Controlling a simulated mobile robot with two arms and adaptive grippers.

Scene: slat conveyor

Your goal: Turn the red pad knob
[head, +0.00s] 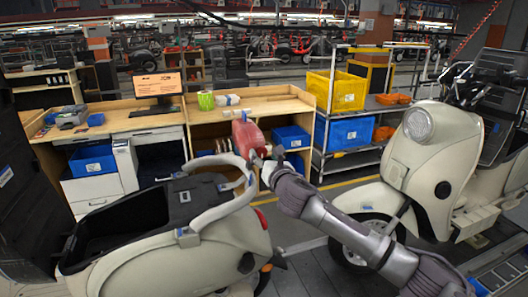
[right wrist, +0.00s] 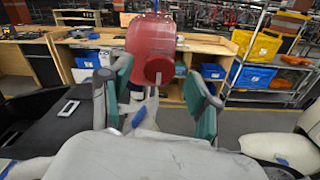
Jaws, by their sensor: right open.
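The red pad (head: 247,136) stands upright at the rear rack of the near cream scooter. In the right wrist view the red pad (right wrist: 150,38) shows its round red knob (right wrist: 158,70) facing me. My right gripper (head: 268,168) is just right of the pad in the head view. In the wrist view its two teal fingers are spread wide, one on each side of the knob, with nothing between them held. Whether the fingertips reach level with the knob I cannot tell. My left gripper is not in view.
The near scooter (head: 205,262) has an open black seat bay and a curved grey rail (head: 224,208) close to my right gripper. Another cream scooter (head: 437,150) stands at right, near my right forearm. Behind are a wooden workbench (head: 265,103) and a shelf with a yellow bin (head: 347,92).

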